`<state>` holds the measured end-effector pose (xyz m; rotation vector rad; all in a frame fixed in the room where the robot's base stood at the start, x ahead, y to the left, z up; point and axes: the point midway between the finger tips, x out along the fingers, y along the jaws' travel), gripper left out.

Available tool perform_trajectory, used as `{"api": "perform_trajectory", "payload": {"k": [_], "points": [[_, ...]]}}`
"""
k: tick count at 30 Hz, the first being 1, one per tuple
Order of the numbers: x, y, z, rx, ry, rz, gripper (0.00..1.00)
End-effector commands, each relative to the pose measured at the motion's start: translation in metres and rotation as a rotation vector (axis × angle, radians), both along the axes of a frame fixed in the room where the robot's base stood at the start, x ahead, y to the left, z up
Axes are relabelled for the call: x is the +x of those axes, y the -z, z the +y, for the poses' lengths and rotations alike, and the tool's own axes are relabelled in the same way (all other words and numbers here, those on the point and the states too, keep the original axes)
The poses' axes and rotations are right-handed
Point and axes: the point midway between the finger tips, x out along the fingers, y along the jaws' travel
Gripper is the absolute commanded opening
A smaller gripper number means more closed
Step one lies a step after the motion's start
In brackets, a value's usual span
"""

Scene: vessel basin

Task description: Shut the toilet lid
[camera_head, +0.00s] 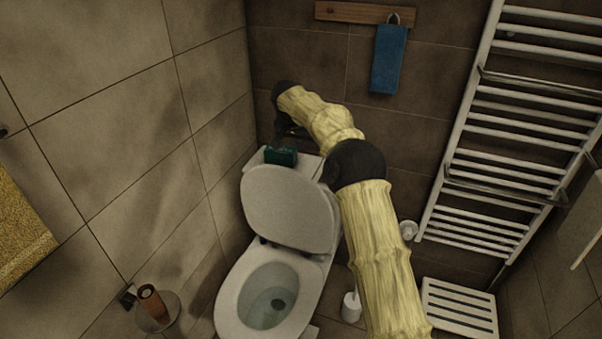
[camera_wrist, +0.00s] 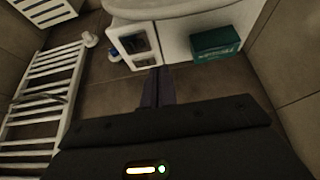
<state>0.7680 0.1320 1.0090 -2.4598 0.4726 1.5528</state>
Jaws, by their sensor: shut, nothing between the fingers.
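The white toilet lid (camera_head: 289,207) stands raised, leaning back toward the cistern (camera_head: 310,163). The open bowl (camera_head: 268,296) shows below it. In the wrist view a pale rounded edge at the top (camera_wrist: 175,9) looks like the lid, beyond the cistern top (camera_wrist: 176,52). My gripper (camera_wrist: 157,74) is shut and empty, its dark fingers close together just short of the cistern in that view. In the head view my arm reaches around the right of the lid, and the wrist is behind it near the wall; the fingertips are hard to make out.
A green box (camera_head: 281,156) sits on the cistern. A toilet brush (camera_head: 351,306) and slatted stool (camera_head: 459,306) stand right of the toilet; a brown roll (camera_head: 152,302) is left.

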Motion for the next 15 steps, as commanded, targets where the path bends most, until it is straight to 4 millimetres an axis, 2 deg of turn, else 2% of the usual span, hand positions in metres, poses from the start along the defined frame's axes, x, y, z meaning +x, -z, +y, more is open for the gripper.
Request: {"api": "perform_trajectory", "payload": {"k": [11, 15], "points": [[0.0030, 0.0004, -0.0004, 0.004, 0.015, -0.006, 0.00], [0.0052, 0.0060, -0.0013, 0.004, 0.014, -0.005, 0.00]]}}
